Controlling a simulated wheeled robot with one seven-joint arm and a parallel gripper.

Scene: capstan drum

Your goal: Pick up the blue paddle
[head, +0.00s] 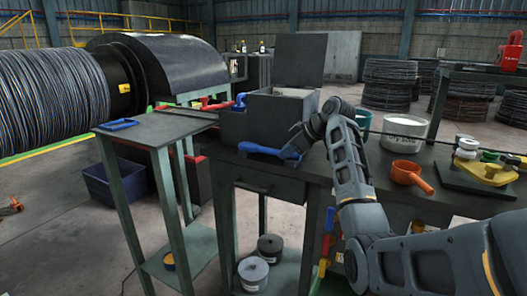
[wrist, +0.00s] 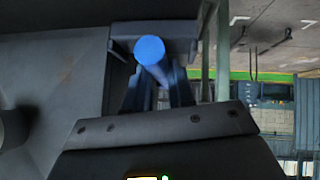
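The blue paddle (head: 268,151) is at the front edge of the bench, just in front of a grey open box. My gripper (head: 298,141) is at its right end, coming from the right. In the wrist view the round end of a blue handle (wrist: 150,50) shows between my dark fingers (wrist: 160,92), with one finger on each side. I cannot tell whether the fingers press on it. The far part of the paddle is hidden in the wrist view.
The grey box (head: 268,115) with a raised lid stands directly behind the paddle. An orange scoop (head: 408,175) and a white bucket (head: 404,133) stand to the right of my arm. A side table (head: 165,133) with a blue tray (head: 119,124) is at the left.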

